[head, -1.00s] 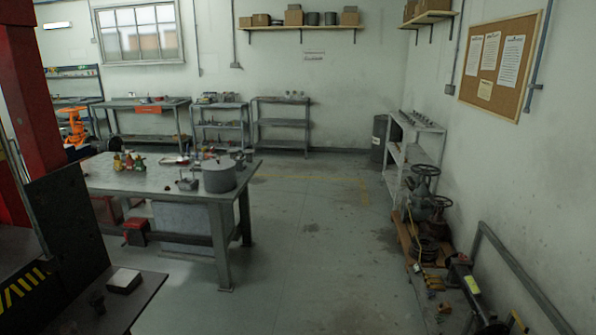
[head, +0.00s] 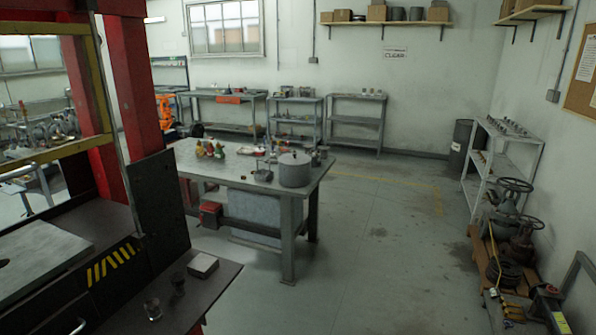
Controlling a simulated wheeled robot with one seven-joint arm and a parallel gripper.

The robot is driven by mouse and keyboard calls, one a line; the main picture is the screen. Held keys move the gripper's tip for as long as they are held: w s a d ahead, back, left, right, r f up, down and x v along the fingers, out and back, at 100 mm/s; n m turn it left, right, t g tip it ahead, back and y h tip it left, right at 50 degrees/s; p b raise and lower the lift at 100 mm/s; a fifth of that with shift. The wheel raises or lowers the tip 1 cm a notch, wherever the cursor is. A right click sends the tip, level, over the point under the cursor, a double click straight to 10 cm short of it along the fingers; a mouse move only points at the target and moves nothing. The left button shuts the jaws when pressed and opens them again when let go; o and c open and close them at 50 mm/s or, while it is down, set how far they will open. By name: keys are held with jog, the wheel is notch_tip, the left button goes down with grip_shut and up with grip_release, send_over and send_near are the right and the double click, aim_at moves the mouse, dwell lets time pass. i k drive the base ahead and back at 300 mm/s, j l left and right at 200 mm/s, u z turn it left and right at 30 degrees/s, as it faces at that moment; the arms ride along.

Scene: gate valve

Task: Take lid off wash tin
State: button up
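A grey round tin (head: 294,171) with a lid (head: 294,157) on it, which looks like the wash tin, stands upright near the right end of the metal workbench (head: 222,176). The lid has a small knob on top and appears seated on the tin. My gripper is not in view, so its state does not show. The tin is some distance ahead of me, across open floor.
A small basket-like item (head: 262,175) and coloured bottles (head: 209,149) share the bench. A red-framed press (head: 128,90) and a dark side table (head: 170,300) stand close at left. Valves (head: 512,225) line the right. The middle floor is clear.

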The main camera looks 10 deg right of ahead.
aim_at(291, 158)
jog(key=i+l+z, duration=0.1)
jog(key=i+z, duration=0.25)
jog(key=i, duration=0.3)
jog(key=i+j+z, duration=0.1)
jog(key=i+z, duration=0.25)
jog(key=i, duration=0.25)
jog(key=i+u, duration=0.15)
jog(key=i, duration=0.3)
jog(key=i+l+u, duration=0.15)
jog(key=i, duration=0.25)
jog(key=i+l+u, duration=0.2)
jog(key=i, duration=0.25)
jog(key=i+j+u, duration=0.15)
jog(key=i+u, duration=0.25)
jog(key=i+j+u, duration=0.1)
jog(key=u, duration=0.3)
jog(key=i+l+u, duration=0.1)
jog(key=i+u, duration=0.35)
jog(key=i+j+z, duration=0.1)
jog(key=i, duration=0.35)
jog(key=i+j, duration=0.4)
jog(key=i+j+z, duration=0.85)
